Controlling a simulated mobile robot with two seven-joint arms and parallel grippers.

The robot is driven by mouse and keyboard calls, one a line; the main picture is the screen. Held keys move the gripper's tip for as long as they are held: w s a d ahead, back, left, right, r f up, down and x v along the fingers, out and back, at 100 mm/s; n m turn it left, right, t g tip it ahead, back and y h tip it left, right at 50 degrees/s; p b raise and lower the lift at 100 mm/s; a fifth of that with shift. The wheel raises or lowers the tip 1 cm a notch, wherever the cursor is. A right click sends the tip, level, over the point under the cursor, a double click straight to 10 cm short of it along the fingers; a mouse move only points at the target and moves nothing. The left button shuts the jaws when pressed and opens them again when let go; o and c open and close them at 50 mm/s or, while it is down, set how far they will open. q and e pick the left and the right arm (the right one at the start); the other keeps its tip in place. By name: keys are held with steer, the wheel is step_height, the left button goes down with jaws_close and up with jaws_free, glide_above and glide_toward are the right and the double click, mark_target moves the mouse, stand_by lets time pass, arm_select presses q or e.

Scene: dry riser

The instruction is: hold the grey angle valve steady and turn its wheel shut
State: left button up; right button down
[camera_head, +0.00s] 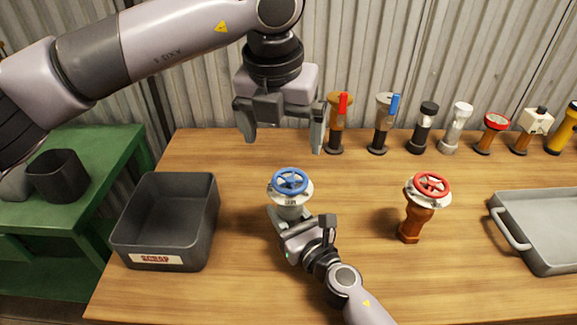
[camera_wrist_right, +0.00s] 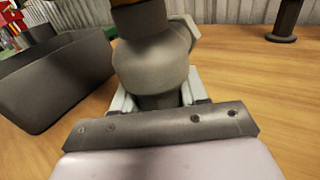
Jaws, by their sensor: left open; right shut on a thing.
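The grey angle valve (camera_head: 291,198) stands upright on the wooden table, with a blue wheel (camera_head: 290,181) on top. My right gripper (camera_head: 289,222) is shut on the valve's body from the front, low down. In the right wrist view the grey valve body (camera_wrist_right: 152,68) sits between the fingers; its wheel is out of that view. My left gripper (camera_head: 281,137) is open and empty, fingers pointing down, above and behind the blue wheel in the head view, apart from it.
An orange valve with a red wheel (camera_head: 430,184) stands to the right. A dark scrap bin (camera_head: 168,252) is at the left and a grey tray (camera_head: 535,262) at the far right. Several valves and fittings, including a red-handled one (camera_head: 338,125), line the back edge.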

mark_target(290, 179)
arm_select(q)
steer(key=shift+w+d+r+n+g+y, duration=0.15)
steer(key=shift+w+d+r+n+g, duration=0.05)
steer(key=shift+w+n+g, duration=0.25)
steer(key=shift+w+d+r+n+g+y, duration=0.1)
steer(key=shift+w+d+r+n+g, duration=0.1)
steer(key=shift+w+n+g, duration=0.25)
steer(key=shift+w+d+r+n+g+y, duration=0.2)
steer(key=shift+w+n+g, duration=0.1)
steer(key=shift+w+n, duration=0.2)
step_height(290, 179, down, 12)
steer(key=shift+r, duration=0.1)
steer(key=c, duration=1)
